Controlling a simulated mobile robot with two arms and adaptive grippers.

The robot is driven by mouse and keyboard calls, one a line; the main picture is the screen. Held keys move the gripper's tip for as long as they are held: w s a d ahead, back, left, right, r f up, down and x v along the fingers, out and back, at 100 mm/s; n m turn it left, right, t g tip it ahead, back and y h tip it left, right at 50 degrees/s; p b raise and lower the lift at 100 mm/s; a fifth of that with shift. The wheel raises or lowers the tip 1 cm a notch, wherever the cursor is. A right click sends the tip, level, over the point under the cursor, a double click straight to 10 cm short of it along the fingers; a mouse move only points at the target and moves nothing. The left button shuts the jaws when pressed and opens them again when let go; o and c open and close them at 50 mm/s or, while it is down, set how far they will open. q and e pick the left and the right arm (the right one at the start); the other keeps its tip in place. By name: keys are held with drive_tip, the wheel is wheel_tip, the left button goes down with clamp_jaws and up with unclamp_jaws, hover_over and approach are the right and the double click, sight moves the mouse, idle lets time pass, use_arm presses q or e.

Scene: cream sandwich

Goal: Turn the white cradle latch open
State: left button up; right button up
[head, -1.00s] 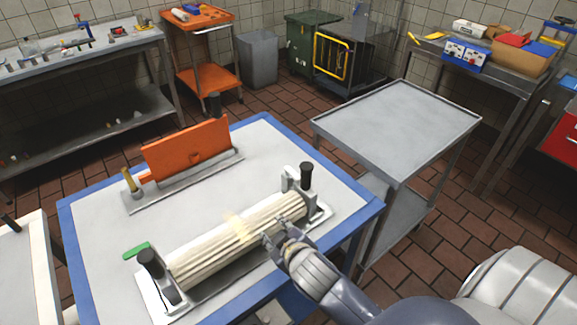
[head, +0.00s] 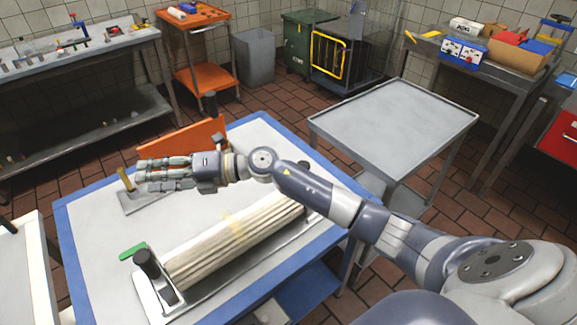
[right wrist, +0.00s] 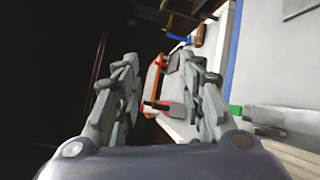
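A pale ribbed roller (head: 235,238) lies in a white cradle (head: 150,300) on the blue-edged table. A black knob (head: 146,262) stands at the cradle's near left end. A green tab (head: 132,251) sticks out beside it; I cannot tell for sure which part is the latch. The green tab also seems to show in the right wrist view (right wrist: 235,110). My right arm hides most of the cradle's far right end. My right gripper (head: 142,173) is open and empty, pointing left above the table, apart from the roller. It also shows in the right wrist view (right wrist: 163,75). My left gripper is out of view.
An orange panel (head: 185,137) stands in a second grey cradle behind my right gripper, with a brass handle (head: 126,180) at its left end. A bare grey cart (head: 395,120) is at the right. The table's left front is clear.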

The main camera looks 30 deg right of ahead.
drive_tip(key=w+d+f+n+g+h, duration=0.2)
drive_tip(key=d+f+n+g+h, duration=0.45)
drive_tip(key=d, duration=0.65)
drive_tip(key=s+d+r+m+g+h, duration=0.15)
drive_tip(key=d+h, duration=0.25)
drive_tip(key=d, duration=0.7)
drive_tip(key=s+d+r+m+h, duration=0.15)
drive_tip(key=d+h, duration=0.35)
drive_tip(key=d, duration=0.5)
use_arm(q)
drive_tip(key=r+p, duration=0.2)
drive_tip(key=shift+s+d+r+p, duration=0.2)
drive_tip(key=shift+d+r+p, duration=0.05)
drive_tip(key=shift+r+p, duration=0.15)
use_arm(e)
drive_tip(key=shift+m, duration=0.35)
drive_tip(key=f, duration=0.7)
drive_tip(key=w+f, duration=0.1)
drive_tip(key=f, duration=0.3)
drive_tip(key=shift+f, duration=0.25)
drive_tip(key=shift+c, duration=0.6)
clamp_jaws()
